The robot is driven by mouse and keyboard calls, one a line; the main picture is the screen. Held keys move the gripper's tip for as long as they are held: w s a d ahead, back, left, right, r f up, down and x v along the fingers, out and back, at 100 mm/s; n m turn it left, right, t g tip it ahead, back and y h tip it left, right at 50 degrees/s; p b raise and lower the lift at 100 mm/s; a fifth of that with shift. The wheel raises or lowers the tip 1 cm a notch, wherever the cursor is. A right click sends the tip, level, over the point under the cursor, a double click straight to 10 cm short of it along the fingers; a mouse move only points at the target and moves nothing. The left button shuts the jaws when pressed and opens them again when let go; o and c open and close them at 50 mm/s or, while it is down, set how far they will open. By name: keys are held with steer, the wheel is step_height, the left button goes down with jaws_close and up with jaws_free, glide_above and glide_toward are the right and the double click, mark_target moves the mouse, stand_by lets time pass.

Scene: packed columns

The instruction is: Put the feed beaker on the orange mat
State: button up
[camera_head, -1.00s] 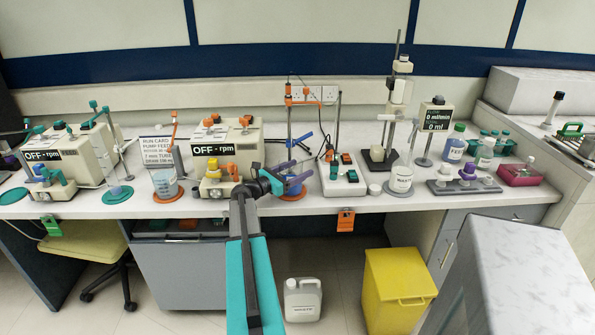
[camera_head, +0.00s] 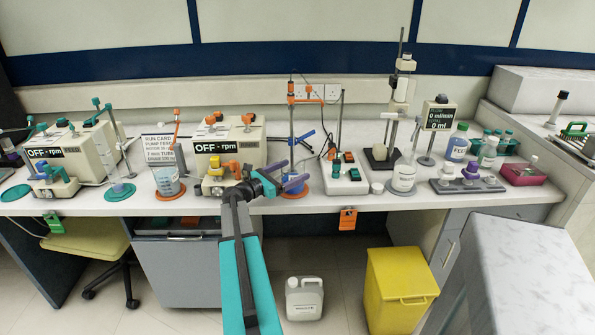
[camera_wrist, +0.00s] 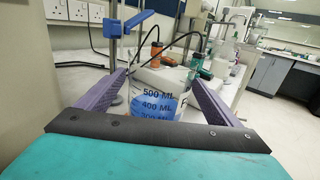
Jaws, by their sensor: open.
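A clear beaker (camera_wrist: 158,106) with blue liquid and volume marks stands between my gripper's fingers in the wrist view. In the head view my fingers mostly hide it. An orange mat (camera_head: 293,195) shows beneath that spot. My gripper (camera_head: 296,172) is open, its purple fingers on either side of the beaker in the wrist view (camera_wrist: 158,79); I cannot tell whether they touch it. Another beaker (camera_head: 166,183) with blue contents stands on an orange mat (camera_head: 170,197) at the left, before the run card. I cannot read which is the feed beaker.
A stand with orange clamps (camera_head: 291,120) rises behind my gripper. A pump (camera_head: 229,150) reading OFF is just left. The bench's front edge is close below the mats.

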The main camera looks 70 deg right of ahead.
steer(key=v, duration=0.8)
steer(key=shift+b, duration=0.4)
